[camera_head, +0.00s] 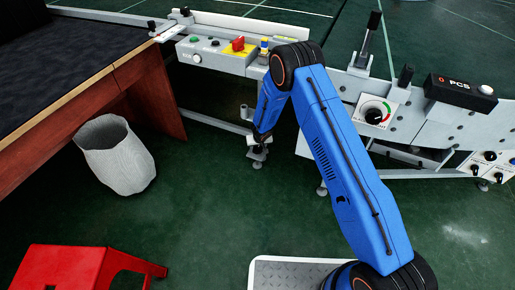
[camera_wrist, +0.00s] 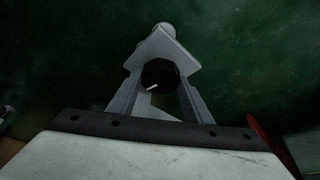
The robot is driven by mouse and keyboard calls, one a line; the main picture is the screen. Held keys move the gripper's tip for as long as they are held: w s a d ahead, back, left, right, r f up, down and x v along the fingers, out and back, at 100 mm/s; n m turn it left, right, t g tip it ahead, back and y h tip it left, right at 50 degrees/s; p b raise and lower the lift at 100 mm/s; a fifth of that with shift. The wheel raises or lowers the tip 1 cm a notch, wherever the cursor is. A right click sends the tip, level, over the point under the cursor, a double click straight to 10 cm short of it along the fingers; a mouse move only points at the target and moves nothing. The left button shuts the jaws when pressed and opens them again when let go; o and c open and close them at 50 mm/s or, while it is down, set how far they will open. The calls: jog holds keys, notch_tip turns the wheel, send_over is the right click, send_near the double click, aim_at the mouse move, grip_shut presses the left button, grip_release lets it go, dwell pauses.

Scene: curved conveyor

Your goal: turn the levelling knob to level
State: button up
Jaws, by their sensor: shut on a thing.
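My gripper (camera_head: 259,142) reaches down low beside the conveyor's leg and foot, under the grey control box. In the wrist view my gripper (camera_wrist: 157,85) has its two grey fingers on either side of a dark round knob (camera_wrist: 160,72), shut on it. A short white mark on the knob slants, its right end higher. A pale angular bracket lies just beyond the knob. In the head view the knob is hidden or too small to make out, so level cannot be read there.
The grey control box (camera_head: 213,56) with a red switch stands above. A dial with a green and red scale (camera_head: 373,115) is on the conveyor to the right. A white bin (camera_head: 116,155), a wooden table (camera_head: 80,97) and a red stool (camera_head: 65,272) stand left. The green floor between is open.

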jog(key=shift+n, duration=0.3)
dwell(0.5)
jog(key=o, duration=1.1)
jog(key=shift+c, duration=0.2)
jog(key=shift+r, duration=0.1)
jog(key=v, duration=1.7)
jog(key=shift+s+d, duration=0.1)
jog(key=shift+d, duration=0.05)
